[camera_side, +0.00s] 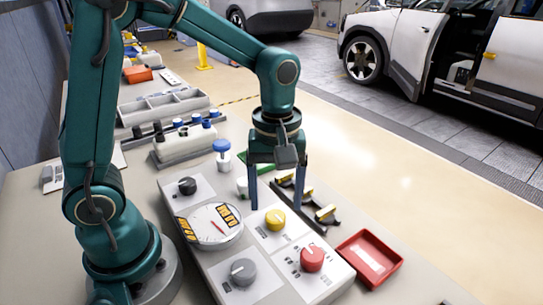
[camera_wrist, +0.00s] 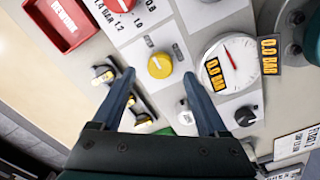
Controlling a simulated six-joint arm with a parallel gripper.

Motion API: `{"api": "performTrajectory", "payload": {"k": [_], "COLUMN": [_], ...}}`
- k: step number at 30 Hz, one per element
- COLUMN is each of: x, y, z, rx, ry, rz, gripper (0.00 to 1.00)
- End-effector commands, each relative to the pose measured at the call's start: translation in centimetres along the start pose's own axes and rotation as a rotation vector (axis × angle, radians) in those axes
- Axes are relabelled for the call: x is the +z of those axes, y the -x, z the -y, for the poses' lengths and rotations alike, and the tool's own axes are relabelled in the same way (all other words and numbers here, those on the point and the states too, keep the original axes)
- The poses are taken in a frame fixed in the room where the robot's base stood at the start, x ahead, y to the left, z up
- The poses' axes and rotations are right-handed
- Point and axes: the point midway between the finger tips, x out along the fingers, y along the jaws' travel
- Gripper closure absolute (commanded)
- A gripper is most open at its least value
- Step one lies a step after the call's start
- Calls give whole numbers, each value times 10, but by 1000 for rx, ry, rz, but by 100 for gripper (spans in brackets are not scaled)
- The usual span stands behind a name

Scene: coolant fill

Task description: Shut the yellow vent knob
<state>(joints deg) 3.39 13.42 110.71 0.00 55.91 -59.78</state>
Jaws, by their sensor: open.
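The yellow vent knob (camera_side: 275,219) sits on a white plate on the sloped grey control panel, between the dial gauge and the red knob. It also shows in the wrist view (camera_wrist: 160,66), near the top middle. My gripper (camera_side: 276,206) points down over the knob, with its two dark blue fingers apart. In the wrist view my gripper (camera_wrist: 159,74) has one fingertip to each side of the knob, with clear gaps and no visible contact. I cannot tell exactly how high the fingertips are above the panel.
The panel also carries a red knob (camera_side: 312,258), a grey knob (camera_side: 243,271), a black knob (camera_side: 187,186) and a round gauge (camera_side: 212,226). A red tray (camera_side: 369,258) stands at right.

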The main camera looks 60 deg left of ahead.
Motion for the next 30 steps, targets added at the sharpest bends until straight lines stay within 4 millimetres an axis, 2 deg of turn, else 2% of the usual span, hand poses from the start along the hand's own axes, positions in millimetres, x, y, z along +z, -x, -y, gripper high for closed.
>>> {"api": "performTrajectory", "payload": {"k": [7, 17, 18, 24, 30], "x": [0, 0, 0, 0, 0], "y": [-29, -34, -34, -34, -34], "z": [1, 0, 0, 0, 0], "rx": [-3, 1, 1, 1, 1], "ry": [-1, -1, -1, -1, -10], "rz": [1, -1, -1, -1, -1], "gripper": [24, 24, 27, 100, 100]}}
